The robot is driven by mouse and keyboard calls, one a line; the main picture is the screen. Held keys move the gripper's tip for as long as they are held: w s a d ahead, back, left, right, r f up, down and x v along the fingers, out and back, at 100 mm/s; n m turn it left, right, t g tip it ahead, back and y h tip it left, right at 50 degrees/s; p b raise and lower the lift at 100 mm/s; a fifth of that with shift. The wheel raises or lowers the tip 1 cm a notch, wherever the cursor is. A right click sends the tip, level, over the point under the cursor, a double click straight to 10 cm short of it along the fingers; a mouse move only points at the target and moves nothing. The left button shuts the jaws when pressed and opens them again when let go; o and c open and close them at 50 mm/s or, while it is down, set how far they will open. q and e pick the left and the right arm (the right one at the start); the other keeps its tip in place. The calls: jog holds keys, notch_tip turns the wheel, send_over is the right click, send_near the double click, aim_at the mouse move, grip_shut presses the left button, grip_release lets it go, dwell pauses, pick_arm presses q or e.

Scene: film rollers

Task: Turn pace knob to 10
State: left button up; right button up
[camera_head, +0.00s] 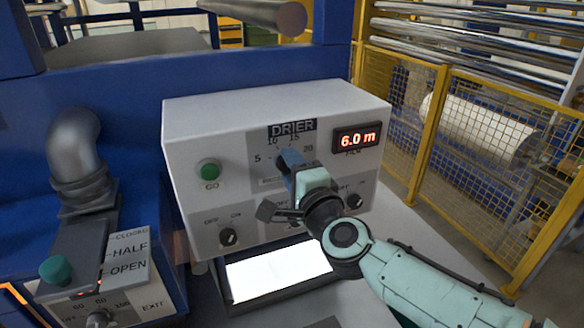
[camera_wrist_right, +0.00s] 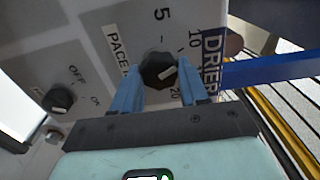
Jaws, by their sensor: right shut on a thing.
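The pace knob (camera_wrist_right: 157,70) is a black round knob with a pale mark, on the light panel of the drier box (camera_head: 200,125). Its dial shows 5, 10 and 20 in the wrist view, with a PACE label (camera_wrist_right: 117,47) beside it. Which number the mark points at is hard to tell. My right gripper (camera_head: 287,160) is at the dial, its blue fingers on either side of the knob in the wrist view (camera_wrist_right: 158,84), shut on it. In the head view the gripper hides the knob. My left gripper is out of view.
A green GO button (camera_head: 209,171) is left of the dial. An OFF/ON knob (camera_head: 228,236) is at lower left, another dark knob (camera_head: 354,201) at right. A lit screen (camera_head: 280,270) lies below. A yellow mesh fence (camera_head: 440,150) stands at right.

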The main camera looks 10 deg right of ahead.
jog(key=shift+d+r, duration=0.1)
jog(key=shift+d, duration=0.05)
jog(key=o, duration=1.1)
jog(key=shift+w, duration=0.1)
jog(key=shift+c, duration=0.2)
jog(key=shift+w, duration=0.1)
jog(key=s+d, duration=0.2)
jog(key=s, duration=1.1)
jog(key=shift+d, duration=0.2)
jog(key=shift+s, duration=0.1)
